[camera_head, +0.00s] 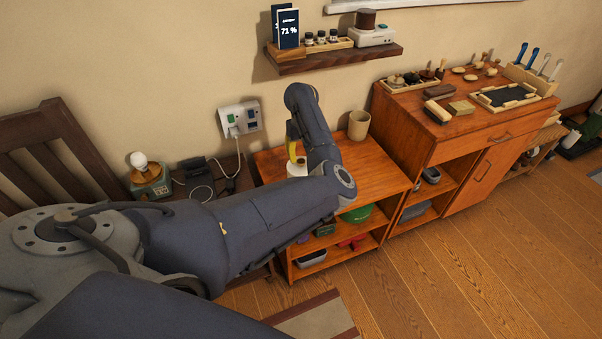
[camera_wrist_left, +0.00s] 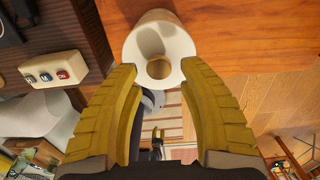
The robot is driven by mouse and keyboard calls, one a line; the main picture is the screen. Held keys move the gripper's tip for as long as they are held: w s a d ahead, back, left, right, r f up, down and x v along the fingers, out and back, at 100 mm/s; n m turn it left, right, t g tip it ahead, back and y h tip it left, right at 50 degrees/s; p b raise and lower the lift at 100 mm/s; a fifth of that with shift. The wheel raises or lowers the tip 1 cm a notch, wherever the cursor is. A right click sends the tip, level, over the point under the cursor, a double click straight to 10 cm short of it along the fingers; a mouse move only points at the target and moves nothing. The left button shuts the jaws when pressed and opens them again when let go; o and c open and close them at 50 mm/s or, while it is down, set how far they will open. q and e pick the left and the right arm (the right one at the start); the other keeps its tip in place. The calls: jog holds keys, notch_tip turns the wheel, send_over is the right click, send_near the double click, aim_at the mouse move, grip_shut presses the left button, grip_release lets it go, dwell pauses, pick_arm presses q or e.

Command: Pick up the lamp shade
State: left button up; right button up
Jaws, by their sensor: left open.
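The lamp shade (camera_wrist_left: 137,47) is a hollow off-white piece with a round opening, seen just beyond my left fingertips in the left wrist view. In the head view a small white part of the lamp shade (camera_head: 297,169) shows on the wooden cabinet top's left side, mostly hidden by my arm. My left gripper (camera_wrist_left: 160,70) is open, its two yellow fingers either side of the shade's near edge; contact cannot be told. In the head view one yellow finger of the left gripper (camera_head: 293,142) shows above the shade. My right gripper is not in view.
A lamp base with a bare bulb (camera_head: 150,180) stands left of the cabinet, near cables and a wall socket (camera_head: 240,119). A beige cup (camera_head: 358,125) stands at the back of the cabinet top (camera_head: 385,170). A wall shelf (camera_head: 335,59) hangs above. The taller cabinet (camera_head: 460,125) rises at right.

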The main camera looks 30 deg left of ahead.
aim_at(301, 161)
pick_arm(q)
jog(key=shift+s+f, duration=0.1)
jog(key=shift+f, duration=1.9)
grip_shut()
